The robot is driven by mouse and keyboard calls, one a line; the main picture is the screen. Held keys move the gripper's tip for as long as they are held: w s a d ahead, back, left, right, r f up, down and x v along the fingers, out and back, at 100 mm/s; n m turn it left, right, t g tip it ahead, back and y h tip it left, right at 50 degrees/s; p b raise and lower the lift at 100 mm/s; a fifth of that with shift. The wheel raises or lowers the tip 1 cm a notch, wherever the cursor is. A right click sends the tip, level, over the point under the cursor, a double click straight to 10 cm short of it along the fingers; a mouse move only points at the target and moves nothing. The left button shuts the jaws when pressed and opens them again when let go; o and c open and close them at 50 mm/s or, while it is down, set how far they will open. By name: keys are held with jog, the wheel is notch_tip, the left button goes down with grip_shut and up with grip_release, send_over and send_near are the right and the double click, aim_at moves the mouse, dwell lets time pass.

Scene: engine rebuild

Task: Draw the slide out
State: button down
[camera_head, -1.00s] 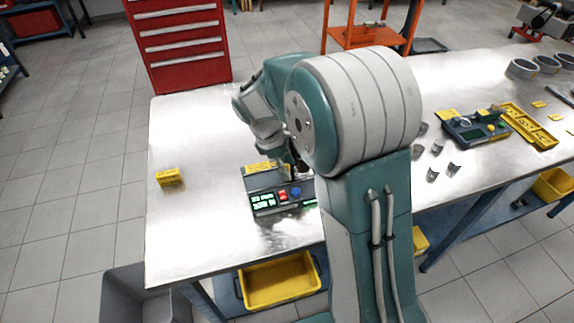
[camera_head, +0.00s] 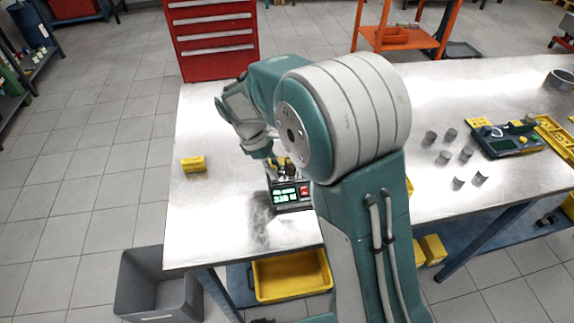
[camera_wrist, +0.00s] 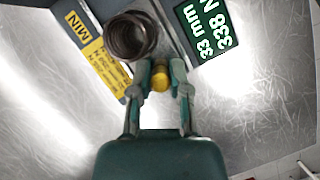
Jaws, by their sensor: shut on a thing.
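The tester (camera_head: 294,206) is a dark bench device with a lit green display and a red button, at the front of the steel table. My arm hides its right part in the head view. A coil spring (camera_wrist: 131,36) stands beside the display, near a yellow label (camera_wrist: 85,33) marked MIN. My gripper (camera_wrist: 160,78) is shut on a small yellow knob (camera_wrist: 160,74), right next to the spring. I take the knob as the slide's handle; the slide itself is mostly hidden.
A yellow box (camera_head: 193,163) stands on the table to the left. Several grey cylindrical parts (camera_head: 466,153) and another device (camera_head: 507,143) lie to the right. A grey bin (camera_head: 159,283) and yellow tray (camera_head: 290,274) are below the front edge. The table's left part is mostly clear.

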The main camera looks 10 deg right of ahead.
jog(key=shift+w+a+r, duration=0.1)
jog(key=shift+w, duration=0.05)
jog(key=c, duration=0.9)
grip_release()
jog(key=shift+c, duration=0.2)
jog(key=o, duration=0.4)
jog(key=shift+a, duration=0.2)
jog(key=shift+c, duration=0.2)
jog(key=shift+a, duration=0.25)
jog(key=shift+d+r, duration=0.15)
jog(key=shift+d, duration=0.05)
jog(key=v, duration=1.1)
jog(key=shift+a+r, duration=0.15)
jog(key=shift+a, duration=0.25)
jog(key=shift+w+a, duration=0.1)
